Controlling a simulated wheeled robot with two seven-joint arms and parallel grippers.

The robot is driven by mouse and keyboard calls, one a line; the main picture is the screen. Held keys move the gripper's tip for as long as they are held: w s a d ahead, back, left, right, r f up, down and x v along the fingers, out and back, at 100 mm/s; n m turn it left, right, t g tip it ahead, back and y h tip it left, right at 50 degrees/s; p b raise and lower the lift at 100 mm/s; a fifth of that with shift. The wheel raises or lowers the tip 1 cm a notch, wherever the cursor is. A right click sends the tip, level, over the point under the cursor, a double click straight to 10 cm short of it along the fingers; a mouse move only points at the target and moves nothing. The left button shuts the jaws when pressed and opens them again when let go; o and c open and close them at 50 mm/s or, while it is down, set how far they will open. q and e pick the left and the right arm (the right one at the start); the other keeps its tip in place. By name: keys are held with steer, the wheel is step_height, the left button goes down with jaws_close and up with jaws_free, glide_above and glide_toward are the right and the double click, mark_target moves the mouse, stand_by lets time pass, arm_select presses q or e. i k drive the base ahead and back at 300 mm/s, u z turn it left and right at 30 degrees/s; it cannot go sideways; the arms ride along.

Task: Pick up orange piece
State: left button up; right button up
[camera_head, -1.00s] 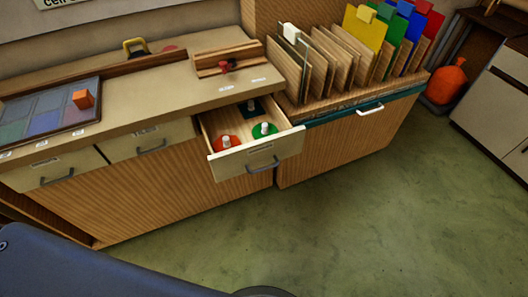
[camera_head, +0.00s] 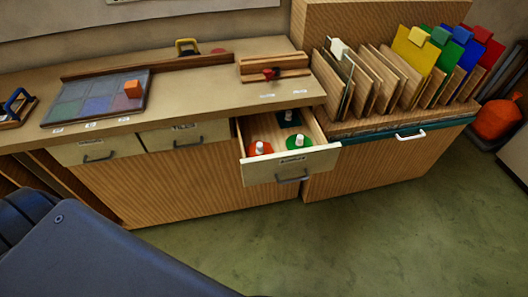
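The orange piece (camera_head: 133,89) is a small orange block. It sits on the right part of a dark-framed leaded panel (camera_head: 52,118) with grey, blue and reddish panes, on the left part of the counter. Neither of my grippers shows in the head view, so nothing is seen touching the orange piece.
Below the counter (camera_head: 205,100), an open drawer (camera_head: 307,160) juts out, holding red, green and dark pieces with white knobs. A rack of wooden dividers and coloured sheets (camera_head: 415,50) stands right. A wooden block fixture (camera_head: 275,66) lies on the counter. The green floor (camera_head: 370,240) is clear.

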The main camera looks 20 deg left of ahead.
mark_target(260, 148)
steer(key=z, duration=1.65)
steer(key=i, duration=2.7)
steer(key=u, duration=3.45)
